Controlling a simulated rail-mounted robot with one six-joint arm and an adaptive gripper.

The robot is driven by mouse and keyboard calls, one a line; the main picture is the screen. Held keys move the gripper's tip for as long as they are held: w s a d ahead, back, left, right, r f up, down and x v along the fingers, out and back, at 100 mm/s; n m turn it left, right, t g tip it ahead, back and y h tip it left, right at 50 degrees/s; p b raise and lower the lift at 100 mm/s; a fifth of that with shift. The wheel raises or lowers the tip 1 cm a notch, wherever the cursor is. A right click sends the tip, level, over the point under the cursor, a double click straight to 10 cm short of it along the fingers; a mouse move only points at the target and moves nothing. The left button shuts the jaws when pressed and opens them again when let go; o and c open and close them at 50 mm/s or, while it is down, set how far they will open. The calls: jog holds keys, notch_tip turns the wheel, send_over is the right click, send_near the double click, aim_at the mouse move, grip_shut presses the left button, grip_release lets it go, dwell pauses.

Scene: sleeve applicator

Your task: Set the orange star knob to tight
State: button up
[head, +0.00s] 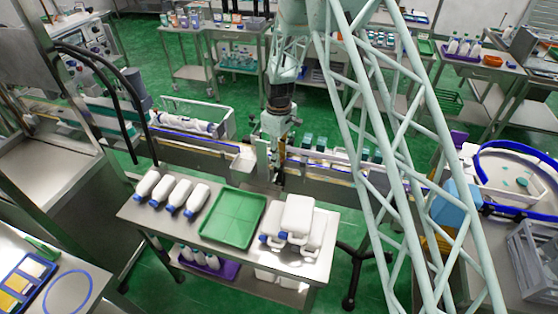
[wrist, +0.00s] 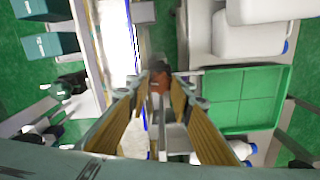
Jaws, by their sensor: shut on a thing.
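The orange star knob (wrist: 159,82) shows in the wrist view as a small orange-brown patch between my fingertips. My gripper (wrist: 158,73) is shut on it, with its two yellow-brown finger pads closing in from both sides. Most of the knob is hidden by the fingers, and I cannot read its setting. In the head view my gripper (head: 280,177) points down beside the conveyor, just behind the steel table. The knob cannot be made out there.
In front stands a steel table (head: 160,218) with white bottles (head: 172,192), a green tray (head: 232,219) and white jugs (head: 297,217). The green tray also lies close right of my fingers in the wrist view (wrist: 240,98).

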jog(key=m+b, duration=0.3)
jog(key=m, duration=0.1)
jog(key=shift+f+m, duration=0.1)
jog(key=shift+m, duration=0.2)
jog(key=m+b, duration=0.2)
jog(key=m, duration=0.1)
jog(key=shift+m, duration=0.4)
jog(key=m+b, duration=0.2)
jog(key=m, duration=0.1)
jog(key=shift+m, duration=0.4)
jog(key=m+b, duration=0.1)
jog(key=m, duration=0.3)
jog(key=shift+m, duration=0.3)
jog(key=m+b, duration=0.1)
jog(key=m, duration=0.3)
jog(key=m+b, duration=0.1)
jog(key=m, duration=0.3)
jog(key=shift+m, duration=0.3)
jog(key=m, duration=0.3)
jog(key=shift+m+b, duration=0.3)
jog(key=shift+m, duration=2.3)
